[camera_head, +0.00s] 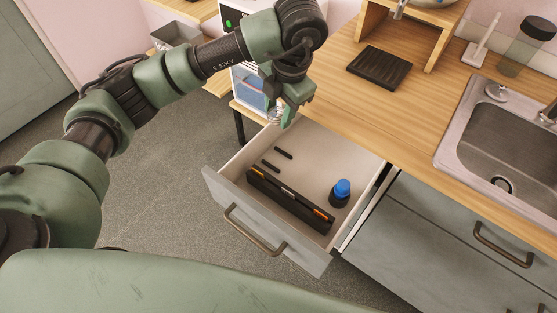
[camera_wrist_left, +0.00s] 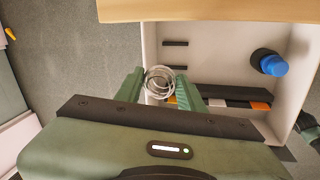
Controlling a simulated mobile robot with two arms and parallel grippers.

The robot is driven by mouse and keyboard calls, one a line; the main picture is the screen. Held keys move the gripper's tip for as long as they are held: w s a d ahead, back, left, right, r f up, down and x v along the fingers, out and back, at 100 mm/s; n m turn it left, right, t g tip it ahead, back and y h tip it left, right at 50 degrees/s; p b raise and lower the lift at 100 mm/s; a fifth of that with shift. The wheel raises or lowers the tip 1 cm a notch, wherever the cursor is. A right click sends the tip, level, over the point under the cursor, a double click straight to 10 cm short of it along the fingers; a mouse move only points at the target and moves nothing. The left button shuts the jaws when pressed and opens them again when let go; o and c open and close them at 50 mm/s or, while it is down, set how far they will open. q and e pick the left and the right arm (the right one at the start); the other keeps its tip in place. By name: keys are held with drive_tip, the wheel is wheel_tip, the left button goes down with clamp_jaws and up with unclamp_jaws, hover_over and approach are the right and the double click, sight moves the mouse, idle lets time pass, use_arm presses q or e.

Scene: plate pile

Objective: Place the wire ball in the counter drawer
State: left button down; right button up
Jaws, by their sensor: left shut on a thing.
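My left gripper (camera_head: 288,108) points down at the back left corner of the open counter drawer (camera_head: 322,148). In the left wrist view my left gripper (camera_wrist_left: 163,92) is shut on the wire ball (camera_wrist_left: 160,80), a small coil of thin silvery wire between the green fingers. The ball appears against the pale drawer floor (camera_wrist_left: 222,62); its height above it is hard to tell. In the head view the ball is mostly hidden by the gripper.
The drawer holds a long black case with orange ends (camera_head: 290,200), a blue-capped dark bottle (camera_head: 341,193) and two small black bars (camera_head: 284,153). The wooden counter (camera_head: 345,110) edge borders the drawer; a sink (camera_head: 505,130) is at right.

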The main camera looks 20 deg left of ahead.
use_arm(q)
hover_over(277, 159)
drive_tip(key=f, duration=1)
drive_tip(key=shift+s+d+f, duration=0.1)
drive_tip(key=shift+s+d, duration=0.15)
drive_tip(key=shift+d, duration=0.05)
drive_tip(key=shift+x, duration=0.95)
wheel_tip(277, 159, down, 3)
drive_tip(key=shift+s+d+r, duration=0.1)
drive_tip(key=shift+d+r, duration=0.05)
drive_tip(key=shift+r, duration=0.05)
drive_tip(key=shift+f, duration=0.35)
use_arm(e)
drive_tip(key=shift+a+f, duration=0.1)
drive_tip(key=shift+a, duration=0.3)
drive_tip(key=shift+d, duration=0.1)
use_arm(q)
drive_tip(key=shift+f, duration=0.25)
drive_tip(key=c, duration=1.1)
unclamp_jaws()
drive_tip(key=shift+c, duration=0.2)
drive_tip(key=shift+r, duration=0.1)
use_arm(e)
drive_tip(key=shift+d+f, duration=0.15)
